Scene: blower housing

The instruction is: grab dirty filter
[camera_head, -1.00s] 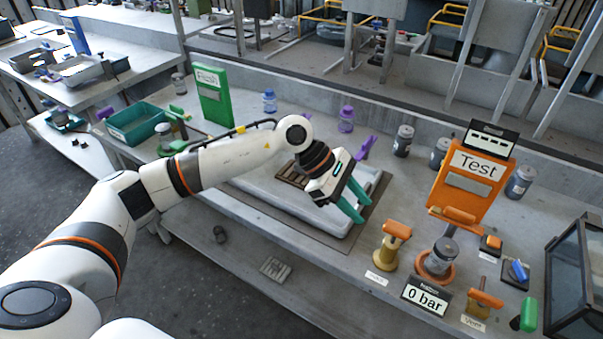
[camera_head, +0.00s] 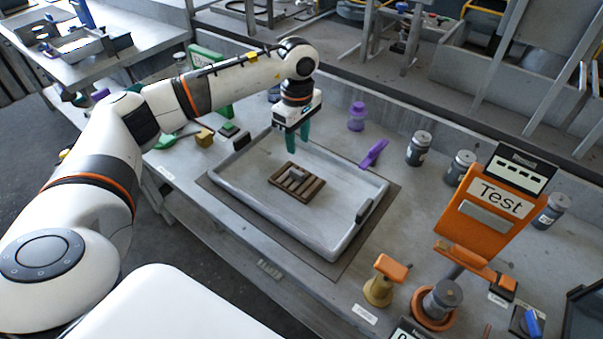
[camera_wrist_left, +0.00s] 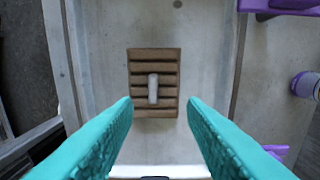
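The dirty filter, a brown slatted rectangle (camera_head: 310,186) with a small grey grip in its middle, lies flat in a grey tray (camera_head: 237,210). It also shows in the left wrist view (camera_wrist_left: 138,65), ahead of and between the fingers. My left gripper (camera_head: 297,145) points down with its teal fingers apart, near the tray's far side. It is apart from the filter, with nothing between the fingers in the left wrist view (camera_wrist_left: 160,103). My right gripper is in neither view.
An orange Test stand (camera_head: 490,208) and an orange-handled valve (camera_head: 385,285) stand to the right of the tray. A purple bottle (camera_head: 357,118) and a purple clamp-like part (camera_head: 374,153) are behind it. The tray floor around the filter is clear.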

